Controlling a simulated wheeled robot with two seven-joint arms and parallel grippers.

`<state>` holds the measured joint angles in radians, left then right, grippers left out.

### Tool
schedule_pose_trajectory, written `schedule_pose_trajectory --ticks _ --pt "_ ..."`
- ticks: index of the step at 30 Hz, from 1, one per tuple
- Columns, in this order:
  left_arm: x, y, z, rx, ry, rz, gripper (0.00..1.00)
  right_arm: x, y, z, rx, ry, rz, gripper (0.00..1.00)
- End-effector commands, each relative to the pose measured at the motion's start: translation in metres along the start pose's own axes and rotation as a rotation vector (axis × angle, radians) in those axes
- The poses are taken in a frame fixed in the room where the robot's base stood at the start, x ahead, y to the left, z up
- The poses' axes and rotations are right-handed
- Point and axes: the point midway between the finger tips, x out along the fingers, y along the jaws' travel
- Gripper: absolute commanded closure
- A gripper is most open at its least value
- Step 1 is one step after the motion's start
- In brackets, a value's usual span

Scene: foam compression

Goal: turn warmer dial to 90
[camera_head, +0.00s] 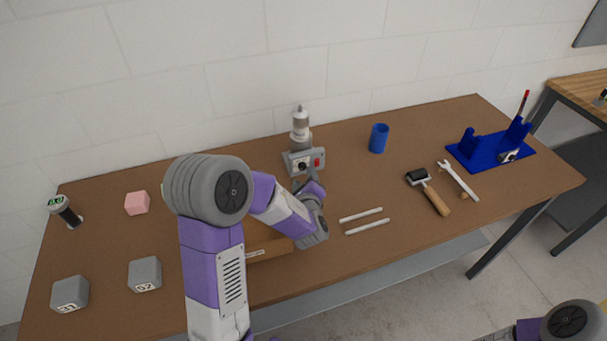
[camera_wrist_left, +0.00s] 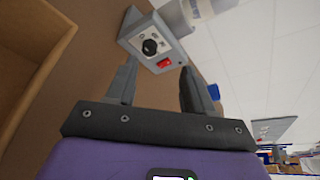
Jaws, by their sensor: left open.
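The warmer (camera_head: 303,161) is a grey box with a sloped front panel, near the back middle of the table. A bottle-like white and grey piece (camera_head: 300,124) stands on it. In the left wrist view its panel shows a black dial (camera_wrist_left: 150,46) and a red switch (camera_wrist_left: 164,63). I cannot read the dial's setting. My left gripper (camera_head: 312,178) is in front of the warmer. Its two fingers (camera_wrist_left: 158,85) are apart and empty, with the dial beyond them, between the tips; I see no contact. My right arm (camera_head: 565,322) shows only at the lower right corner; its gripper is out of view.
A cardboard box (camera_head: 265,246) sits below my left arm, partly hidden. Two white rods (camera_head: 362,215), a roller (camera_head: 430,192), a wrench (camera_head: 459,181), a blue cup (camera_head: 378,138) and a blue stand (camera_head: 487,150) lie rightward.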

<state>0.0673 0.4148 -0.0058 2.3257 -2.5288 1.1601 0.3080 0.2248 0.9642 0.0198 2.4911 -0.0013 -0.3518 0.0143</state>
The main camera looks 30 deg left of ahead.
Motion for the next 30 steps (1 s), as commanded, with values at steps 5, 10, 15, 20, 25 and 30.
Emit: schedule_pose_trajectory --ticks 5,10,15,20,25,30 --pt "0.024 0.018 -0.015 -0.002 -0.005 0.002 0.48 0.005 0.002 0.0 0.0 0.0 0.0 0.19" --pt "0.056 0.017 -0.014 -0.001 -0.003 0.002 0.48 0.004 0.002 0.0 0.0 0.0 0.0 0.19" --pt "0.074 0.016 -0.015 0.0 -0.001 0.0 0.48 0.004 0.002 0.0 0.0 0.001 0.0 0.19" --pt "0.081 0.017 -0.015 0.0 0.0 0.001 0.48 0.004 0.002 0.0 0.0 0.0 0.0 0.19" --pt "0.082 0.017 -0.015 0.0 0.0 0.001 0.48 0.004 0.002 0.0 0.0 0.0 0.0 0.19" --pt "0.081 0.016 -0.015 0.0 0.0 0.0 0.61 0.004 0.002 0.0 0.0 0.0 0.0 0.19"
